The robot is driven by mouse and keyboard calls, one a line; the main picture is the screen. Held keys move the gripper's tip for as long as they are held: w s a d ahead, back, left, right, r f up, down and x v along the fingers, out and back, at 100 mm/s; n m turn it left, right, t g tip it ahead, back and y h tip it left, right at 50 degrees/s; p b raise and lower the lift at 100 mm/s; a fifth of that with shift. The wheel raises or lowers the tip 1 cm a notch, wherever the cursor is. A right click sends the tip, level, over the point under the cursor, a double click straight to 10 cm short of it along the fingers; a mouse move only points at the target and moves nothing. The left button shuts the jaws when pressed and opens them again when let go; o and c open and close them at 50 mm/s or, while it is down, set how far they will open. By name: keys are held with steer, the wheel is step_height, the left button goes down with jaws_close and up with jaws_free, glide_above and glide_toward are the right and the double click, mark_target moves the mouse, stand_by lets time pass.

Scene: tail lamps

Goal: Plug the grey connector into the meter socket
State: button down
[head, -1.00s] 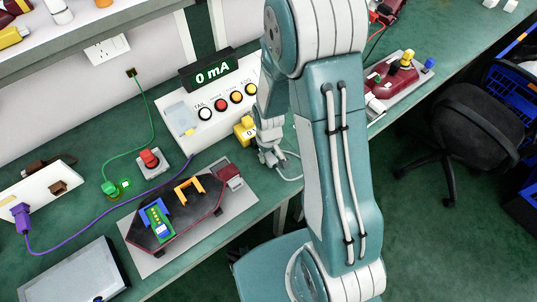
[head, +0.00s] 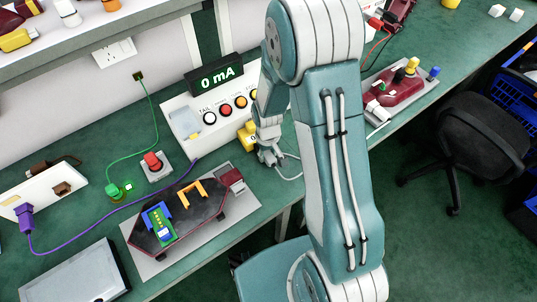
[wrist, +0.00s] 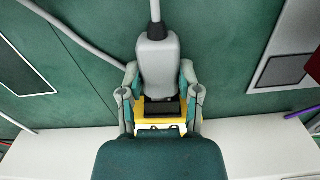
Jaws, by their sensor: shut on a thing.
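The grey connector (wrist: 158,62) is between the two fingers of my gripper (wrist: 160,82) in the wrist view, with a grey cable running from its far end. A yellow block (wrist: 145,112) with a dark slot lies just beyond the gripper's palm, in line with the connector. Whether the connector touches the slot cannot be told. In the head view the yellow block (head: 246,134) stands at the right of the white meter panel with a "0 mA" display (head: 216,78). My gripper (head: 270,155) is close to its right side, and my arm hides part of the panel.
A dark tail lamp (head: 207,212) with blue and orange clips lies on a grey plate. A red button (head: 153,161), a purple plug (head: 25,215) and a silver box (head: 75,275) are to the left.

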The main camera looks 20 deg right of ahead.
steer(key=shift+w, duration=0.1)
stand_by(0.3)
steer(key=shift+c, duration=1.1)
jaws_free()
step_height(320, 180, up, 12)
steer(key=shift+a+f, duration=0.1)
steer(key=s+r+m+t, duration=0.2)
steer(key=s+r+t, duration=0.3)
steer(key=s+r, duration=1.2)
step_height(320, 180, up, 4)
steer(key=shift+d+f+m+t, duration=0.25)
steer(key=shift+d+m+t, duration=0.05)
steer(key=shift+d, duration=0.05)
